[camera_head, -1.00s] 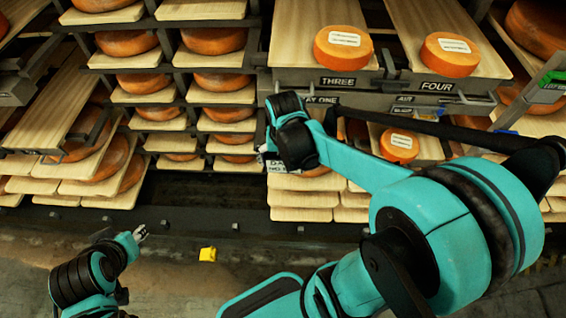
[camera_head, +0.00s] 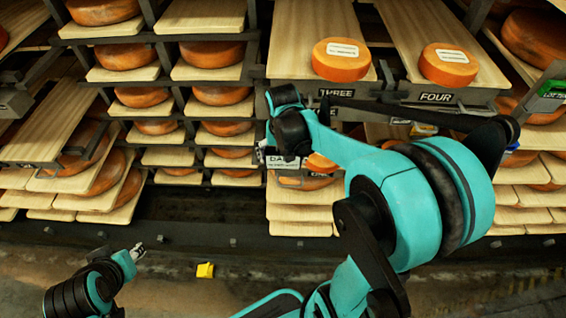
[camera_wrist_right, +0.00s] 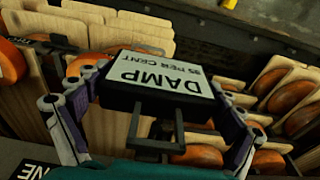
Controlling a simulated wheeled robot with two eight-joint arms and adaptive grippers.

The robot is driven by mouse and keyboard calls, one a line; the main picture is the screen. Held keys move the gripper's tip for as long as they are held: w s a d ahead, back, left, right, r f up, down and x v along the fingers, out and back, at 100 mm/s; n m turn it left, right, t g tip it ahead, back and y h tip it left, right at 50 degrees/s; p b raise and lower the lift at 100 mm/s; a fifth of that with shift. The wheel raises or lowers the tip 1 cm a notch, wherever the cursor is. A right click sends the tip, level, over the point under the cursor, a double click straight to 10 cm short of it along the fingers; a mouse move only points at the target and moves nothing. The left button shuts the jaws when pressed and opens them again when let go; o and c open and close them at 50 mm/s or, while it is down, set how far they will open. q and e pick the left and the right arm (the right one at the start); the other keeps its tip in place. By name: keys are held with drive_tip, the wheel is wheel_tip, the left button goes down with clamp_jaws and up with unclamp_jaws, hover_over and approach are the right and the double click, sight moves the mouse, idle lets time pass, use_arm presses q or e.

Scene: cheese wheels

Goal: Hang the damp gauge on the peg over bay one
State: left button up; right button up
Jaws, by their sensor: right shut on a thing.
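The damp gauge (camera_wrist_right: 160,75) is a dark flat box with a white face reading DAMP 85 PER CENT and a dark frame-like loop. In the right wrist view it sits between the two fingers of my right gripper (camera_wrist_right: 157,88), which is shut on it. In the head view, part of its white face (camera_head: 281,161) shows beside my right gripper (camera_head: 272,154), in front of the lower shelves. The bay one sign shows only in part at the wrist view's lower left (camera_wrist_right: 36,169). I cannot make out the peg. My empty-looking left gripper (camera_head: 137,252) is low at the left; its jaw opening is unclear.
Cheese wheels on boards fill the racks. Signs THREE (camera_head: 338,93) and FOUR (camera_head: 436,97) mark the upper bays, with a cheese (camera_head: 341,66) above THREE. A yellow block (camera_head: 205,270) lies on the floor. My right arm covers much of the lower right bays.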

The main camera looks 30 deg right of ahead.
drive_tip(key=shift+w+d+f, duration=0.1)
drive_tip(key=shift+w+d, duration=0.2)
drive_tip(key=shift+w, duration=0.2)
drive_tip(key=shift+w+d+f+b, duration=0.3)
drive_tip(key=shift+w+f+b, duration=0.2)
drive_tip(key=shift+f+b, duration=0.1)
drive_tip(key=o, duration=0.9)
drive_tip(key=shift+r, duration=0.1)
